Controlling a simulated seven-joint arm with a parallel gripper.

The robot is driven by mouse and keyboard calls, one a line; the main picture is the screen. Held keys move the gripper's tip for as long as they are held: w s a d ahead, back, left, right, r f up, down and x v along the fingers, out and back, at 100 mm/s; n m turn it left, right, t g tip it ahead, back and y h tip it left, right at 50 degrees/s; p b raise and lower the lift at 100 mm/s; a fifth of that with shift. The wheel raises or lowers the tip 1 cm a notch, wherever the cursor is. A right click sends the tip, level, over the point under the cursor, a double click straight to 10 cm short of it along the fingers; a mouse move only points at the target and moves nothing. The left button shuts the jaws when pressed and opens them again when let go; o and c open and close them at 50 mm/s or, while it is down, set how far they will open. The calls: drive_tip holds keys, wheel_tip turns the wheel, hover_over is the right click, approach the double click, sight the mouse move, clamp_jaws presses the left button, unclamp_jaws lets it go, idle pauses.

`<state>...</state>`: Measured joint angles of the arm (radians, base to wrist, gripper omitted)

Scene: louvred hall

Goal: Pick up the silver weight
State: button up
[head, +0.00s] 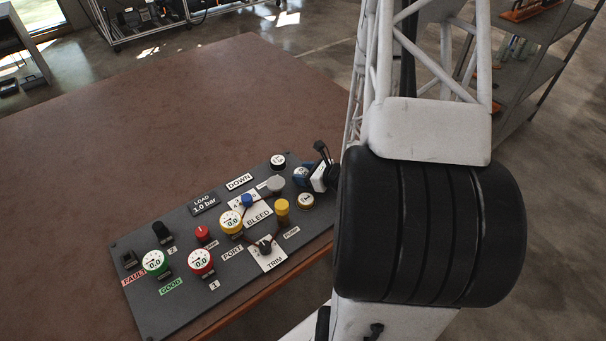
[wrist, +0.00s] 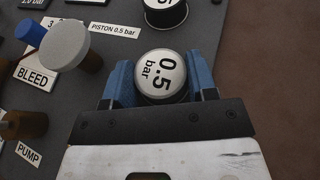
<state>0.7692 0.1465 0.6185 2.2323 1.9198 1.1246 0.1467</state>
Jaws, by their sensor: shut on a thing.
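The silver weight (wrist: 161,74) has a pale round top reading "0.5 bar" and a grey metallic rim. It sits between the two blue fingers of my gripper (wrist: 163,82), which is shut on it. In the head view my gripper (head: 303,175) is over the right end of the dark panel (head: 185,240), and only a small part of the weight shows there. I cannot tell whether its underside touches the panel.
A black weight (head: 277,161) stands at the panel's far edge and a brass-rimmed weight (head: 306,201) near my gripper. A grey round piston top (head: 275,184), a blue knob (head: 247,200) and yellow parts rise nearby. The brown table (head: 130,130) beyond is clear.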

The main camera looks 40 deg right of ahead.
drive_tip(key=shift+r, duration=0.1)
drive_tip(key=shift+r, duration=0.95)
drive_tip(key=shift+s+a+r, duration=0.1)
drive_tip(key=shift+s+r, duration=0.15)
drive_tip(key=shift+r, duration=0.5)
drive_tip(key=s+a, duration=0.2)
drive_tip(key=s, duration=0.2)
drive_tip(key=s+a+r, duration=0.1)
drive_tip(key=s+a, duration=0.1)
drive_tip(key=s, duration=0.3)
drive_tip(key=s+a, duration=0.3)
drive_tip(key=s, duration=0.1)
drive_tip(key=shift+s+r, duration=0.15)
drive_tip(key=shift+s, duration=0.2)
drive_tip(key=shift+w+r, duration=0.4)
drive_tip(key=shift+w, duration=0.35)
drive_tip(key=w+a+r, duration=0.2)
drive_tip(key=w+r, duration=0.7)
drive_tip(key=w, duration=0.3)
drive_tip(key=shift+w+a+r, duration=0.25)
drive_tip(key=shift+w+r, duration=0.05)
drive_tip(key=shift+r, duration=0.05)
